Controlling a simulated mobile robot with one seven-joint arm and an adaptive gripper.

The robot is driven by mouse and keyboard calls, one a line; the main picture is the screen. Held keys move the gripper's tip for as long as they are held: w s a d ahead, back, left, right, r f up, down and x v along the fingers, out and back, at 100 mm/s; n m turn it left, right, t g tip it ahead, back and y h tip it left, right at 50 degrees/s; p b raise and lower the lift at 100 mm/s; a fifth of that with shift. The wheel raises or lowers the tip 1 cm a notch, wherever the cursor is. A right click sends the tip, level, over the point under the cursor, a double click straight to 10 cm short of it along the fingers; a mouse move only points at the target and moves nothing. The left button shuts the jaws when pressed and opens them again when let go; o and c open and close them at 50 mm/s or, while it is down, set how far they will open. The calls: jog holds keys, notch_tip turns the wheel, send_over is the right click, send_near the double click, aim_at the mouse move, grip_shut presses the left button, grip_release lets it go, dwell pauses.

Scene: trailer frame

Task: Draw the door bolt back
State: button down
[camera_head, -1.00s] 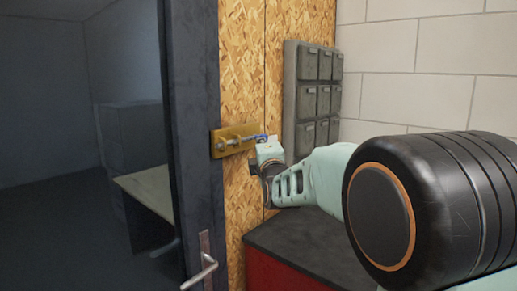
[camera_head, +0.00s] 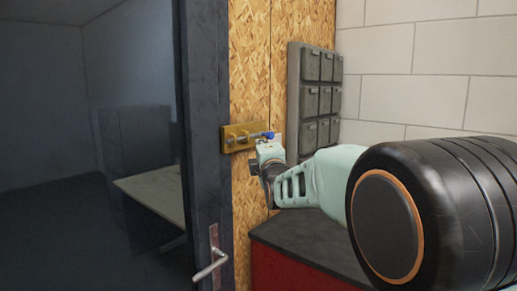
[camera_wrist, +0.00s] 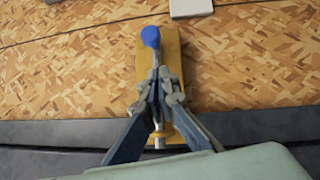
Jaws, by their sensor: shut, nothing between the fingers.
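The door bolt is a brass plate (camera_head: 232,138) with a metal rod on it, mounted across the dark door edge and the chipboard wall in the head view. The rod carries a blue knob (camera_head: 267,135) near its right end. In the wrist view the plate (camera_wrist: 173,55) runs up the picture with the blue knob (camera_wrist: 151,37) near its top. My gripper (camera_wrist: 157,76) is shut and empty, over the plate just below the knob in that view. Its fingers hide the rod's middle. Whether they touch the rod or knob I cannot tell.
The dark door (camera_head: 205,100) has a lever handle (camera_head: 210,264) below the bolt. Grey wall boxes (camera_head: 315,95) hang to the right of the bolt, above a red cabinet with a dark top (camera_head: 305,245). A white plate (camera_wrist: 190,7) is on the chipboard near the knob.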

jog(key=r+b+v, duration=0.1)
jog(key=v, duration=0.8)
jog(key=shift+s+d+f+b, duration=0.15)
jog(key=shift+s+f+b, duration=0.1)
jog(key=shift+f+b, duration=0.2)
